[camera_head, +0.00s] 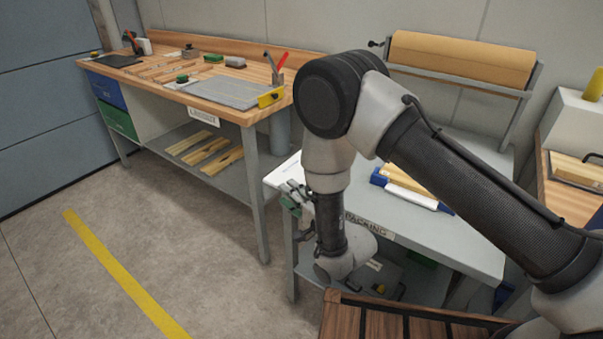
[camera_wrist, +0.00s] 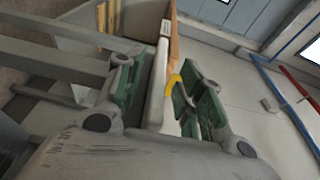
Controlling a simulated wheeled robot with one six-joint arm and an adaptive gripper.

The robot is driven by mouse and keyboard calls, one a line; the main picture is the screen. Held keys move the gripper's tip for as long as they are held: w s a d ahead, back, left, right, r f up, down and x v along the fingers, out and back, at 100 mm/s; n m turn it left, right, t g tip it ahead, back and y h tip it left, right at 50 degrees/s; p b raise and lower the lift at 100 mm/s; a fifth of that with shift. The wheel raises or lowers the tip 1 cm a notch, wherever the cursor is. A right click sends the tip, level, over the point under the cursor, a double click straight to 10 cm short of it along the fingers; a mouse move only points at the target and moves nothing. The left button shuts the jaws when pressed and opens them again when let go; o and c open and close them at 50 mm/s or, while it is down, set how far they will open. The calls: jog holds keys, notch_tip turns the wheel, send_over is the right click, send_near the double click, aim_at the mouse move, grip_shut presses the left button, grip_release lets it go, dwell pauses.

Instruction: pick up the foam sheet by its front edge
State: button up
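A white sheet, which looks like the foam sheet (camera_head: 287,171), lies on the left end of the grey packing table, partly hidden behind my arm. My gripper (camera_head: 298,196) is at the table's front left edge, beside the sheet. In the wrist view my gripper (camera_wrist: 163,97) has its two green-padded fingers apart. A thick white edge, likely the same sheet (camera_wrist: 157,88), shows in the gap, close to the left finger. A gap shows between it and the right finger. I cannot tell whether the left finger touches it.
The packing table (camera_head: 465,236) also bears a blue-and-white object with wooden pieces (camera_head: 408,190). A paper roll (camera_head: 460,58) hangs behind. A wooden workbench (camera_head: 180,70) stands at left. A slatted wooden surface (camera_head: 390,325) is at the bottom. The floor at left is clear.

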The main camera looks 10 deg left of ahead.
jog(key=x, duration=0.2)
jog(key=shift+w+a, duration=0.25)
grip_shut()
